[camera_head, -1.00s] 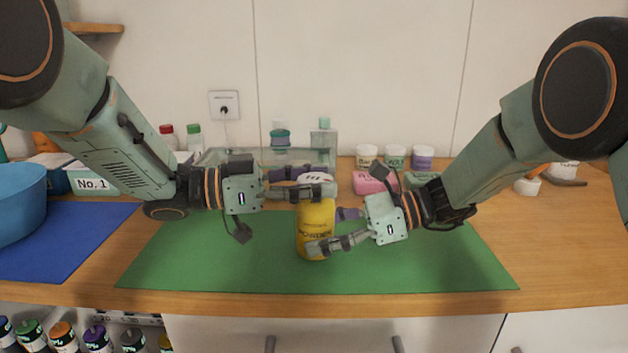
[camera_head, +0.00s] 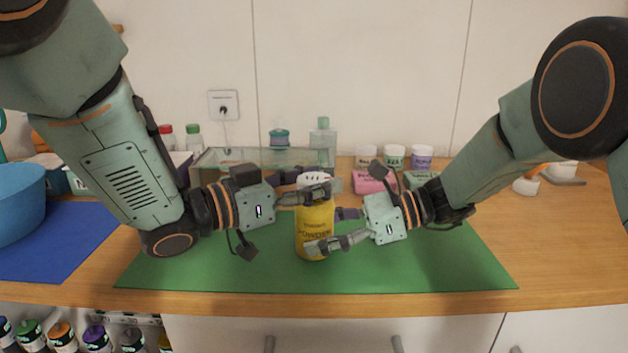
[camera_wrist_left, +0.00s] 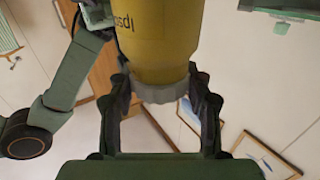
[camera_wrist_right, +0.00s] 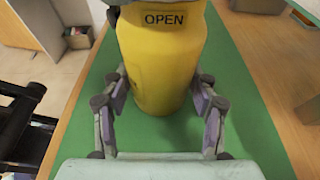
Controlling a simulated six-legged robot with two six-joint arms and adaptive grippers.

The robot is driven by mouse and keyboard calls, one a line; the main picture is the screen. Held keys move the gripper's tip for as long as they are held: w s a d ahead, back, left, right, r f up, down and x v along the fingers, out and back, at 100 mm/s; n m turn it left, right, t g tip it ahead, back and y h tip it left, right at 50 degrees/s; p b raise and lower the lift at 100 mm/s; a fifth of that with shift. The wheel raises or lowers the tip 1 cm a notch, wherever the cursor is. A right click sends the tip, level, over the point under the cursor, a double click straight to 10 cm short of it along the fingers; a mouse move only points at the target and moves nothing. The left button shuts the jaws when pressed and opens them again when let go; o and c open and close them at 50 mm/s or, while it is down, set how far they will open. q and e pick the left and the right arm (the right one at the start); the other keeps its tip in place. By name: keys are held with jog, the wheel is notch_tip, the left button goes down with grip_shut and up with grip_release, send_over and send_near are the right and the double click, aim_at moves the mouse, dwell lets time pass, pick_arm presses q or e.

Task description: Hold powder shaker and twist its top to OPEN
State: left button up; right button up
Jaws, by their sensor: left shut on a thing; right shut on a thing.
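The yellow powder shaker (camera_head: 316,216) stands upright over the green mat, with a pale top (camera_head: 313,179). My right gripper (camera_head: 323,231) is shut around its body from the right; the right wrist view shows the fingers on both sides of the yellow body (camera_wrist_right: 160,68) below the word OPEN. My left gripper (camera_head: 315,186) is shut around the top from the left, above the right one. In the left wrist view, the grey top (camera_wrist_left: 162,92) sits between the fingertips and the yellow body (camera_wrist_left: 155,35) appears above it. The fingers hide part of the top.
The green mat (camera_head: 225,265) is otherwise clear. A glass box (camera_head: 225,160), bottles, a pink box (camera_head: 372,182) and several small jars (camera_head: 394,156) stand behind. A blue basin (camera_head: 18,198) and blue mat (camera_head: 50,245) are at the left.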

pick_arm(q)
jog(key=o, duration=1.2)
jog(key=shift+v, duration=6.05)
pick_arm(e)
jog(key=o, duration=0.9)
jog(key=shift+o, duration=0.2)
